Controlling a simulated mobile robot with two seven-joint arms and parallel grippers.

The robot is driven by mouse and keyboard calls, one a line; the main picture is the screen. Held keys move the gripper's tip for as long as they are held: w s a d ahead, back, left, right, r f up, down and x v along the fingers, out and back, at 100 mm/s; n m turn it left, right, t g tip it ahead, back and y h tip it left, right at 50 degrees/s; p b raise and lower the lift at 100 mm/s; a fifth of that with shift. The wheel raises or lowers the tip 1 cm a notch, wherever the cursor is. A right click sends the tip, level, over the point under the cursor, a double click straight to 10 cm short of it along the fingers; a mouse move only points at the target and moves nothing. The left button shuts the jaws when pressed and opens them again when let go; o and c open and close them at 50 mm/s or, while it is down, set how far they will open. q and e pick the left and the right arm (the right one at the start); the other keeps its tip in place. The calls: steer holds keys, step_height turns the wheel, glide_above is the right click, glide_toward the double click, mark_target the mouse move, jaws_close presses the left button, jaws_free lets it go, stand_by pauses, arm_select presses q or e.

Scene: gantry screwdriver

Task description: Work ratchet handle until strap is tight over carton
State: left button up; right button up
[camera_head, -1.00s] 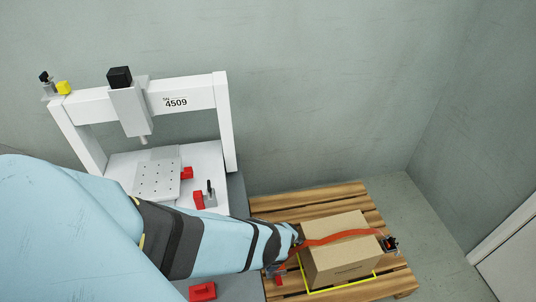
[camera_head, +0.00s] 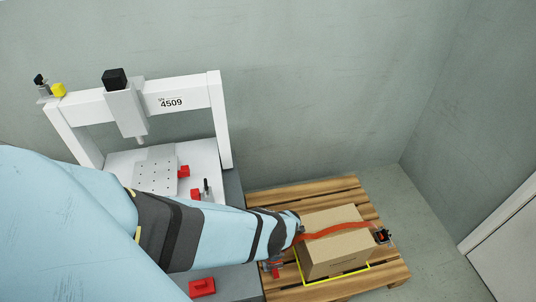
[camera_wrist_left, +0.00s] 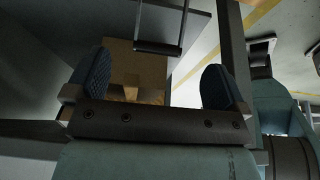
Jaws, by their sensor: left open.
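The brown carton (camera_head: 336,252) stands on a wooden pallet (camera_head: 340,189) at the lower right of the head view. An orange strap (camera_head: 333,231) crosses its top; I cannot tell how tight it is. A small dark and orange fitting (camera_head: 382,236) sits at the strap's right end. My left gripper (camera_head: 298,224) is at the carton's upper left edge, partly hidden by its own arm. In the left wrist view its blue-padded fingers (camera_wrist_left: 155,85) are apart, with nothing seen clamped between them. A dark U-shaped bar (camera_wrist_left: 158,46), possibly the ratchet handle, shows beyond them. My right gripper is not seen.
A white gantry (camera_head: 190,98) marked 4509 stands at the left, with a perforated plate (camera_head: 156,172) and red clamps (camera_head: 183,171) on its base. A red block (camera_head: 202,287) lies near the front. Yellow lines (camera_head: 338,276) edge the carton's base. Bare floor lies right of the pallet.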

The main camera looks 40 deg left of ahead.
arm_select(q)
steer(key=p+v, duration=0.4)
steer(key=v, duration=0.5)
steer(key=shift+w+d, duration=0.1)
